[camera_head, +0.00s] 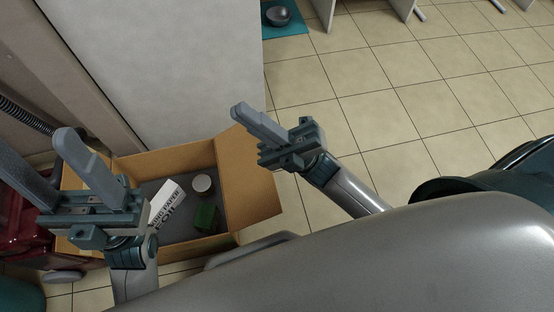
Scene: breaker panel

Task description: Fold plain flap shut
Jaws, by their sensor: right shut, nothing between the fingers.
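An open cardboard box (171,160) stands on the floor in the lower left. Its right-hand flap (250,175), brown with no marking that I can see, is open and slants up and outward. The near and left edges are partly hidden by my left gripper and body. My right gripper (238,110) is shut and empty, just right of this flap's upper edge; I cannot tell whether it touches. My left gripper (37,148) is open and empty, with its fingers spread, over the left side of the box.
Inside the box are a white foil carton (167,204), a pale can (202,184) and a green block (205,217). A tall grey panel (160,70) stands behind it. A red object (22,222) is at the left. Tiled floor (400,110) is clear to the right.

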